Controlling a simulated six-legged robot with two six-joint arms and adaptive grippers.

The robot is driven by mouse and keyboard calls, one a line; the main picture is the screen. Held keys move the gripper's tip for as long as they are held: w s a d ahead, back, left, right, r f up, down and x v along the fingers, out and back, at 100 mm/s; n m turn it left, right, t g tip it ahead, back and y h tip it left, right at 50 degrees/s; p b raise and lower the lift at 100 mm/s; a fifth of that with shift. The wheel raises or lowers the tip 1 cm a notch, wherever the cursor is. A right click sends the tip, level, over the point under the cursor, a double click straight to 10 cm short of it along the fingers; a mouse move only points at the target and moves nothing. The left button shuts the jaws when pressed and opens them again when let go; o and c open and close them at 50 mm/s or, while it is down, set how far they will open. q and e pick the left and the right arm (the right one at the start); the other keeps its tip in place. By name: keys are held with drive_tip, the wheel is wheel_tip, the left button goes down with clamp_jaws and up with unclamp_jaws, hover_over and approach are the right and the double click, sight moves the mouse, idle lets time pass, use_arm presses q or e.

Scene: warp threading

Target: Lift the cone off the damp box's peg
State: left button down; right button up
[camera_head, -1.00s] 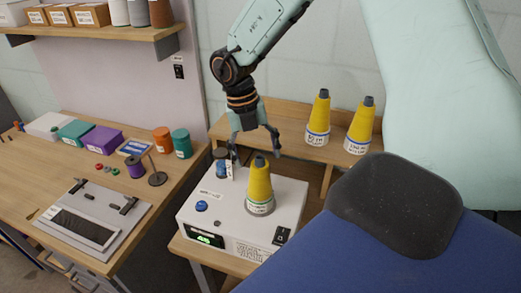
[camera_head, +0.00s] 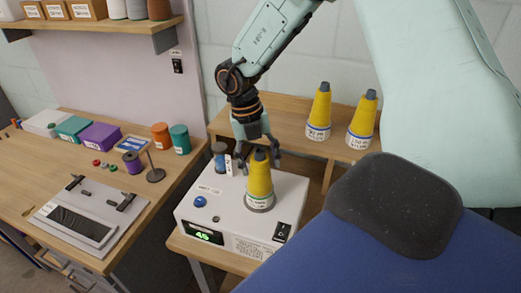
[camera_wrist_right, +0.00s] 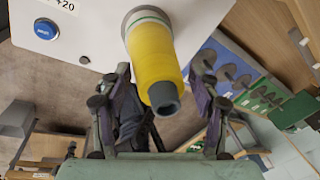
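The yellow cone (camera_head: 258,182), with a grey tip and a white-green band at its base, stands upright on top of the white damp box (camera_head: 200,212). The peg is hidden inside the cone. My right gripper (camera_head: 259,163) is open, pointing down at the cone's upper part. In the right wrist view, the cone (camera_wrist_right: 155,60) lies between the spread fingers (camera_wrist_right: 158,95), its grey tip toward the palm. There are gaps on both sides, and I see no finger closed on it. My left gripper is not in view.
Two more yellow cones (camera_head: 319,112) (camera_head: 363,120) stand on the wooden shelf (camera_head: 285,128) behind. A blue spool (camera_head: 219,157) stands at the box's back left, close to my right gripper. The box has a blue button (camera_head: 200,202) and a lit display. A workbench (camera_head: 85,185) lies left.

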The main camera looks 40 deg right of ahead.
sight(261, 151)
drive_tip(key=shift+a, duration=0.1)
drive_tip(key=shift+c, duration=1.4)
drive_tip(key=shift+s, duration=0.1)
drive_tip(key=c, duration=0.3)
drive_tip(key=shift+r+p, duration=0.8)
drive_tip(key=shift+r, duration=0.05)
drive_tip(key=shift+c, duration=0.3)
drive_tip(key=shift+r+p, duration=0.95)
drive_tip(key=shift+r, duration=0.1)
drive_tip(key=shift+r+p, duration=2.15)
drive_tip(key=shift+r, duration=0.1)
drive_tip(key=shift+f, duration=0.1)
